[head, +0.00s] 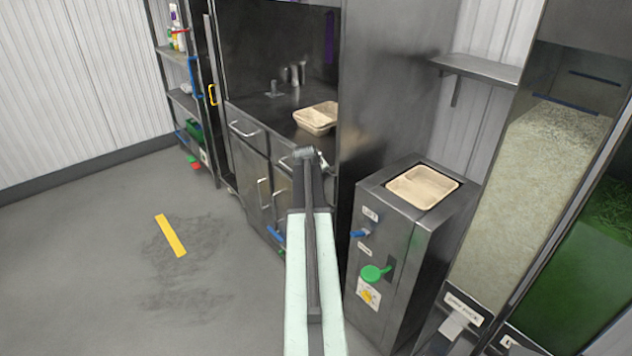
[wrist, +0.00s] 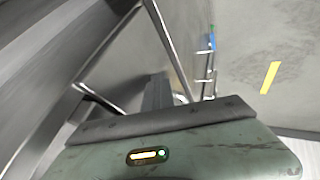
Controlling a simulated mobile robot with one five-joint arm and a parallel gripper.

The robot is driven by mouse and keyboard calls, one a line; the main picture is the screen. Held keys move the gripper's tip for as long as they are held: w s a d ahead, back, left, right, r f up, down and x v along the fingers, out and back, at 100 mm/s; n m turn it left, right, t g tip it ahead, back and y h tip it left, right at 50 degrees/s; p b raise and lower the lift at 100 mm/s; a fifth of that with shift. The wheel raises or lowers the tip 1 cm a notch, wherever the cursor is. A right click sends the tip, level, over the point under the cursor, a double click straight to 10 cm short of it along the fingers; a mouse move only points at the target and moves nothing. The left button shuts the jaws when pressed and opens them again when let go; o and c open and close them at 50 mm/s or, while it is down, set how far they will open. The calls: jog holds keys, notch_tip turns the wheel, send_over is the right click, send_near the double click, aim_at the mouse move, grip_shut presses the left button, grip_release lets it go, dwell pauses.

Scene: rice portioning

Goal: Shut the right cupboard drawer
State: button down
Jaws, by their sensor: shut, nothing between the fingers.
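The steel cupboard stands at the middle of the head view, with two drawers side by side under its worktop. The left drawer (head: 246,132) has a bar handle and looks flush. The right drawer (head: 282,152) is partly hidden behind my gripper, and I cannot tell how far it stands out. My gripper (head: 312,155) is shut and empty, at the right drawer's front in the picture; I cannot tell if it touches. In the wrist view my gripper (wrist: 157,92) points along steel surfaces and bars that I cannot clearly name.
A beige tray (head: 316,117) sits on the worktop above the drawers. To the right stands a steel dispenser unit (head: 384,250) with another beige tray (head: 422,186) on top. Clear bins of rice and greens are at far right. The floor at left is free, with a yellow strip (head: 170,236).

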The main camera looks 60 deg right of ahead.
jog(key=shift+d+r, duration=0.2)
jog(key=shift+d, duration=0.3)
jog(key=shift+a, duration=0.15)
jog(key=a+r+p, duration=0.7)
jog(key=a+p, duration=0.1)
jog(key=a, duration=0.2)
jog(key=shift+s+r, duration=0.3)
jog(key=shift+s, duration=0.05)
jog(key=shift+a, duration=0.1)
jog(key=shift+w, duration=0.1)
